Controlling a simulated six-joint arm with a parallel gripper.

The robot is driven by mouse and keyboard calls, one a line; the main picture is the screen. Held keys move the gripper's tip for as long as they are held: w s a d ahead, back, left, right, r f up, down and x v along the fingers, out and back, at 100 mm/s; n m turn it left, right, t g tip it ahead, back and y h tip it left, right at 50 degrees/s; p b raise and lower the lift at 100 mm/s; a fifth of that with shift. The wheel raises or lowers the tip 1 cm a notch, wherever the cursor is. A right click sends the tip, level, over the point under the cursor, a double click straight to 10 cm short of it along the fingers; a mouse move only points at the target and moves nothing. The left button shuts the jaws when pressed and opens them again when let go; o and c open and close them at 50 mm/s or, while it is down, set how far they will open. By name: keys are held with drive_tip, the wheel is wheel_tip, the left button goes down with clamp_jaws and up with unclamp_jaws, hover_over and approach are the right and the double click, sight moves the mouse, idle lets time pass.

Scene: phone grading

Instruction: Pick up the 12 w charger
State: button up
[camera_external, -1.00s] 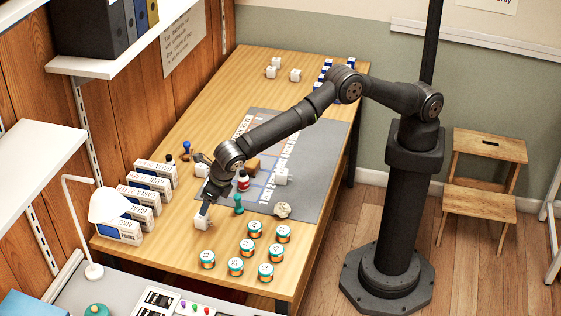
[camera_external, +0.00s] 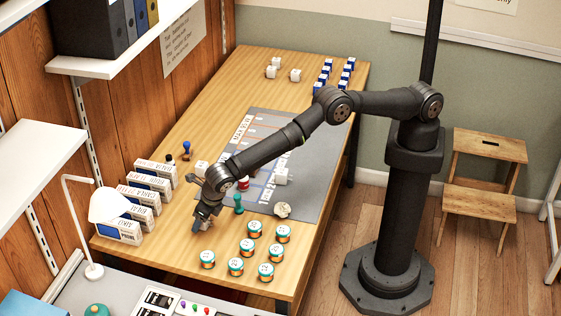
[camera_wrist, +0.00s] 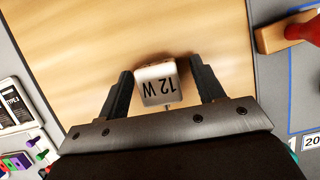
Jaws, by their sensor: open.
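My gripper (camera_wrist: 161,82) is open, with one dark finger on each side of the charger and a small gap at both sides. In the external view my gripper (camera_external: 201,226) points down low over the table's near left part and hides most of the charger there.
Several round tins (camera_external: 247,247) stand to the right of my gripper. A green stamp-like piece (camera_external: 238,204) is close by. White boxes (camera_external: 145,196) line the left edge. The grey mat (camera_external: 308,170) lies behind with more white blocks (camera_external: 281,176).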

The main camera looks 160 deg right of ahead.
drive_tip(key=c, duration=1.1)
